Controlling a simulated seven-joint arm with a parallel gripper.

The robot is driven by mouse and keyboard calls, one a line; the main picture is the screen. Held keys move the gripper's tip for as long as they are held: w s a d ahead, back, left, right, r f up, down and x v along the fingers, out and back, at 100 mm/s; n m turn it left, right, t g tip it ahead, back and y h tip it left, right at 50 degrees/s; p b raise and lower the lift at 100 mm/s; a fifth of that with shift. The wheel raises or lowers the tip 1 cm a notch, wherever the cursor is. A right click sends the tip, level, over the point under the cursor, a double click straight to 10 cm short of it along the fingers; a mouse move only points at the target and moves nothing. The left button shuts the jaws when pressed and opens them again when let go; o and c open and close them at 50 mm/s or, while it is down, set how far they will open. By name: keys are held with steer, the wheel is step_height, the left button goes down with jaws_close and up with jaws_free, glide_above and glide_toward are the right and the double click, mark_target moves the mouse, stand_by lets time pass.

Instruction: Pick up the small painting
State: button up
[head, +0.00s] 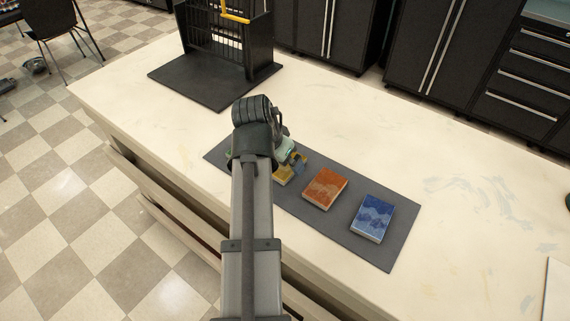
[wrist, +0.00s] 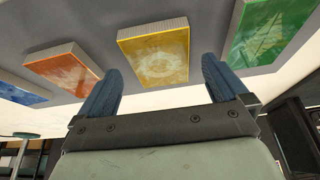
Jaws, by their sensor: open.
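Several small block-like paintings lie in a row on a dark grey mat (head: 392,249). A blue one (head: 372,217) is at the right end, with an orange one (head: 325,188) beside it. A yellow painting (head: 282,177) is partly hidden by my arm. A green one (wrist: 265,35) shows in the wrist view and is almost fully hidden in the head view. My gripper (wrist: 160,70) is open and empty, its blue fingertips near the yellow painting, one toward each side. I cannot tell whether they touch it. The paintings look alike in size.
The mat lies on a long pale worktop (head: 455,215). A black rack (head: 225,40) on a dark base plate stands at the back left. Dark cabinets line the back. The worktop right of the mat is mostly clear, with a pale flat object (head: 558,292) at the right edge.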

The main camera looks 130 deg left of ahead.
steer(key=shift+x, duration=0.95)
steer(key=c, duration=1.1)
